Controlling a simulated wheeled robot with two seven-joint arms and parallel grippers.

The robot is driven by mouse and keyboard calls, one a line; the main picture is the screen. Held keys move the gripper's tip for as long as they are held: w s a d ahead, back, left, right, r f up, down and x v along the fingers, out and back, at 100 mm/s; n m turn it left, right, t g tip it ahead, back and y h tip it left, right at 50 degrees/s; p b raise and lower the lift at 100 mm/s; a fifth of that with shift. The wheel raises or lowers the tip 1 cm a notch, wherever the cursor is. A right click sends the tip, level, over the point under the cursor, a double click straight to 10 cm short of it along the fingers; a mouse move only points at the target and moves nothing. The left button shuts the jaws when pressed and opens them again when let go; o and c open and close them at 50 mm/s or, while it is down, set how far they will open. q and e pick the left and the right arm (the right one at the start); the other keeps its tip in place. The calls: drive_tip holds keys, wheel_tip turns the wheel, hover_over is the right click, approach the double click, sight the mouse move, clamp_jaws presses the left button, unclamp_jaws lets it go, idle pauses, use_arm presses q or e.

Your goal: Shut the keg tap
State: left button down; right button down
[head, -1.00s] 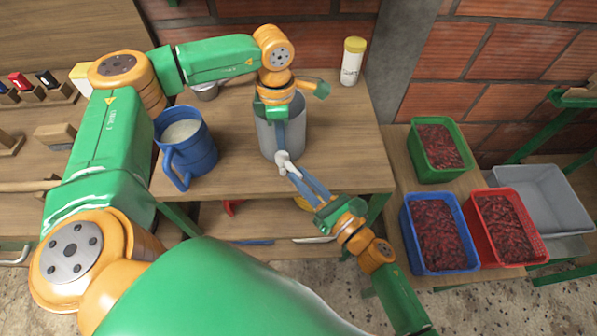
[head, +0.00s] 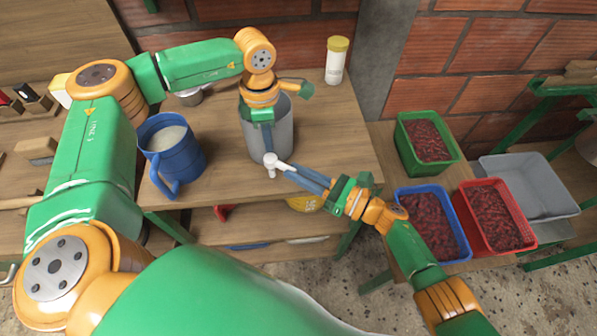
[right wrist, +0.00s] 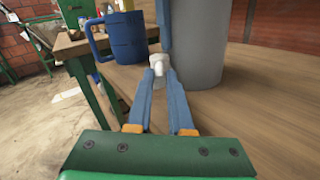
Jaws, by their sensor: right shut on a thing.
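The grey keg (head: 284,135) stands upright near the front edge of the wooden table. Its white tap (head: 271,164) sticks out low on the front, spout down; it also shows in the right wrist view (right wrist: 158,66). My right gripper (head: 289,170) comes in from the lower right, its blue fingertips shut on the tap's lever side. My left gripper (head: 267,152) points down at the keg's front, just above the tap. One blue finger of it shows in the right wrist view (right wrist: 163,25); its jaw gap is hidden. The lever itself is mostly covered by my right fingertips.
A blue jug (head: 172,155) stands left of the keg, and a yellow-capped white bottle (head: 336,63) stands behind to the right. Green (head: 427,137), blue (head: 434,222) and red (head: 494,215) crates stand on a lower bench at right. The tabletop right of the keg is clear.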

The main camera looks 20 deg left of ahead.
drive_tip(key=c, duration=0.8)
unclamp_jaws()
